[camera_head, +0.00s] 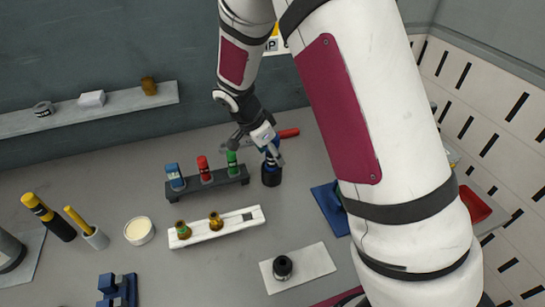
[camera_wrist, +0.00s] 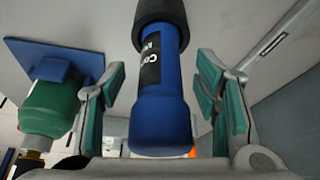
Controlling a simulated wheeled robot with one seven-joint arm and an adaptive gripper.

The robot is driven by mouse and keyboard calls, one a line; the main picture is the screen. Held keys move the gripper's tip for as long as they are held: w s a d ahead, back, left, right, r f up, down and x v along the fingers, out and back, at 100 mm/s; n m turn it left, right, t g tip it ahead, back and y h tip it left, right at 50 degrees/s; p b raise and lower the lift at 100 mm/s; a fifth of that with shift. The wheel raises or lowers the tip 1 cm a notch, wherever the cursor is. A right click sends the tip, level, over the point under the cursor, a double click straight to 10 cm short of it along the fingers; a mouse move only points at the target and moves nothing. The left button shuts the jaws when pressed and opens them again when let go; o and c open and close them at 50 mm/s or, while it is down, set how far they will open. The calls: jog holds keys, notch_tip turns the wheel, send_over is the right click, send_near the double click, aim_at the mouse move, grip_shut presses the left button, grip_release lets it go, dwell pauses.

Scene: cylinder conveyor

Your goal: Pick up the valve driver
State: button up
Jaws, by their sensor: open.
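A blue tool with a rounded end, which I take to be the valve driver (camera_wrist: 160,100), stands between my open fingers in the wrist view, with a dark label bearing partly readable white letters. Its far end meets a black cup. In the head view the blue tool (camera_head: 271,162) is partly hidden by my gripper (camera_head: 270,150) and stands in the black cup (camera_head: 271,179). In the wrist view my gripper (camera_wrist: 162,80) has a teal-padded finger on each side of the blue tool, with visible gaps. It is open and not closed on it.
A black rack (camera_head: 208,187) left of the cup holds blue, red and green pieces. A green piece (camera_wrist: 52,105) is near the left finger in the wrist view. A red-handled tool (camera_head: 288,133) lies behind. A white tray (camera_head: 236,222) and blue mat (camera_head: 328,210) are nearby.

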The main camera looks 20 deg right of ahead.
jog(key=shift+d+f, duration=0.15)
jog(key=shift+f, duration=0.4)
jog(key=shift+w, duration=0.1)
grip_shut()
jog(key=shift+r, duration=0.1)
